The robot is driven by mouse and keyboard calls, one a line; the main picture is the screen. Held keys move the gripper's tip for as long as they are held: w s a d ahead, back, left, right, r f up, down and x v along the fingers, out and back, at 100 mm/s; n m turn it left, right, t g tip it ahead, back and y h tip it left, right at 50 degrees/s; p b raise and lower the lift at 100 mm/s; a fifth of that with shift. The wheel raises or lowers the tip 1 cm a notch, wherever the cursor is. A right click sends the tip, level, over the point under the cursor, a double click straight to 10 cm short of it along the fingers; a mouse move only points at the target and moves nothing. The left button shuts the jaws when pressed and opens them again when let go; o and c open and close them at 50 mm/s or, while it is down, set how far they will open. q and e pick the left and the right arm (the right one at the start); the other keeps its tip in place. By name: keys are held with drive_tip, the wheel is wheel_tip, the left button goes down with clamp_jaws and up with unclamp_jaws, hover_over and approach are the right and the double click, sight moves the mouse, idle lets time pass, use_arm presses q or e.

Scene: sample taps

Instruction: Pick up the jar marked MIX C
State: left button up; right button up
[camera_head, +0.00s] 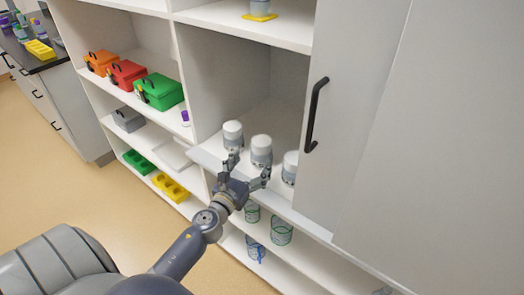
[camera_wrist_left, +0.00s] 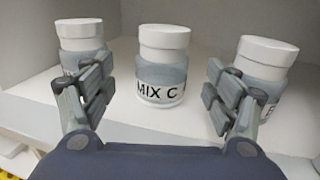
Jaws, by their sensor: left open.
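The jar marked MIX C (camera_wrist_left: 162,72) has a white lid, a grey body and a white label. It stands upright on the shelf, centred between my open left fingers in the left wrist view. In the head view it is the middle jar (camera_head: 261,151). My left gripper (camera_head: 249,171) is open and empty in front of it; the same gripper (camera_wrist_left: 158,100) shows its fingers spread on both sides. A similar jar (camera_wrist_left: 80,38) stands to the left, partly behind a finger. Another jar (camera_wrist_left: 262,65) stands to the right, its label mostly hidden. My right gripper is not in view.
The white shelf (camera_wrist_left: 130,120) bears the jars. A grey cabinet door (camera_head: 350,100) with a black handle stands close on the right. Orange, red and green cases (camera_head: 160,91) sit on the left shelves. Glass beakers (camera_head: 281,231) stand on a lower shelf.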

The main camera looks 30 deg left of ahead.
sight(262, 151)
use_arm(q)
drive_tip(key=shift+w+a+f, duration=0.1)
drive_tip(key=shift+w, duration=0.65)
drive_tip(key=shift+w+a+f+p, duration=0.1)
drive_tip(key=shift+w+a+p, duration=0.1)
drive_tip(key=shift+w, duration=1.1)
drive_tip(key=shift+w+a+f+p, duration=0.1)
drive_tip(key=shift+w+p, duration=0.05)
drive_tip(key=shift+w, duration=1.15)
drive_tip(key=shift+r, duration=0.1)
drive_tip(key=c, duration=1.2)
